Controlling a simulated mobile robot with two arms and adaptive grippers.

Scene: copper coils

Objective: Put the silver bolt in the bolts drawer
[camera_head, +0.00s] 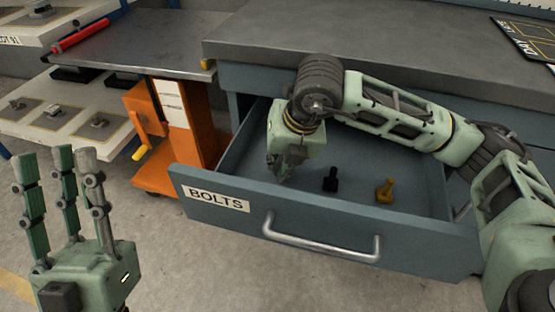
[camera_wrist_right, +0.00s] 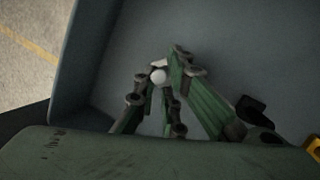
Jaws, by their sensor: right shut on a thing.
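The bolts drawer (camera_head: 330,232) is pulled open, with a "BOLTS" label on its front. My right gripper (camera_head: 280,172) reaches down inside the drawer, at its left part. In the right wrist view, its fingers (camera_wrist_right: 160,90) are closed around the silver bolt (camera_wrist_right: 158,76), whose pale round end shows between the fingertips. The bolt is hidden in the head view. I cannot tell whether it touches the drawer floor. My left gripper (camera_head: 58,165) is open and empty, fingers pointing up, left of the drawer.
A black bolt (camera_head: 331,180) and a yellow bolt (camera_head: 384,191) stand in the drawer, right of my right gripper. The grey workbench top (camera_head: 400,45) is above the drawer. An orange cart (camera_head: 200,125) stands to the left. Floor in front of the drawer is clear.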

